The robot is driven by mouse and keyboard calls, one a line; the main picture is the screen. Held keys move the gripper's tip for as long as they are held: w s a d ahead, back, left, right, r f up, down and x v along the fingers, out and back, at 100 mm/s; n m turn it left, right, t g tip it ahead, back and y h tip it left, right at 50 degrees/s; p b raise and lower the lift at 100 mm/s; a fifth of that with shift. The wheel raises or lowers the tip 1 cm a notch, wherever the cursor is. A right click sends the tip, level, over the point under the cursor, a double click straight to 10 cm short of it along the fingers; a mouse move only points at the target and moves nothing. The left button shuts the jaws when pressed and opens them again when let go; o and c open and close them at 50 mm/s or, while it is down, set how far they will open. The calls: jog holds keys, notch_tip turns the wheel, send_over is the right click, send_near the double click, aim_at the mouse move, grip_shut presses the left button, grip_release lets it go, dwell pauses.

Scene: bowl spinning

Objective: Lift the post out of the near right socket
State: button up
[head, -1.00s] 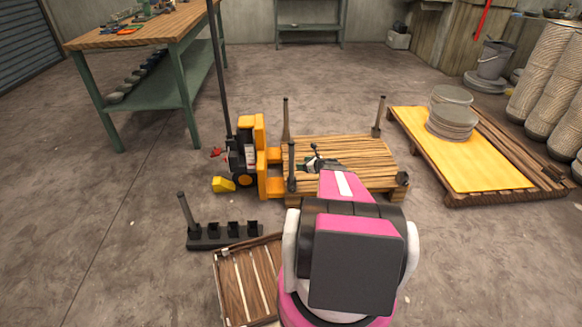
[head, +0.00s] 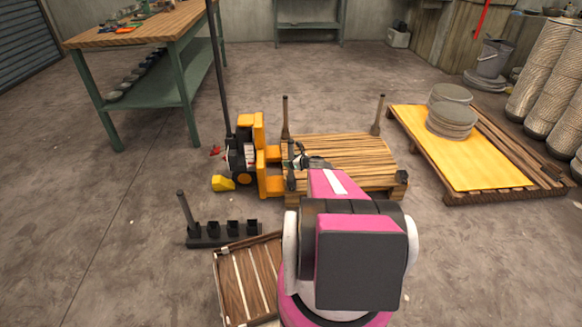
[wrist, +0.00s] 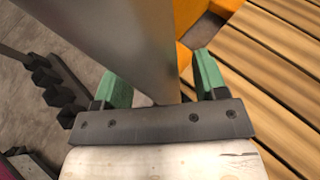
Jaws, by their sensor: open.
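A pallet (head: 345,160) of wooden slats has posts standing at its corners: far left (head: 285,118), far right (head: 377,116) and near left (head: 291,168). The near right socket (head: 402,177) shows as a dark block with no post in it. My gripper (head: 299,161) is at the near left post, which it partly overlaps in the head view. In the wrist view, my gripper (wrist: 164,82) has its green fingers apart, and the grey post (wrist: 135,45) runs down between them. I cannot tell whether either finger touches it.
A dark rack (head: 222,236) with one upright post (head: 187,212) and several empty sockets lies on the floor at left. A yellow pallet jack (head: 262,165) stands at the pallet's left side. A wooden crate (head: 235,283) is near me. A yellow-topped pallet (head: 460,160) stands right.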

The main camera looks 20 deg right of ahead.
jog(key=c, duration=1.2)
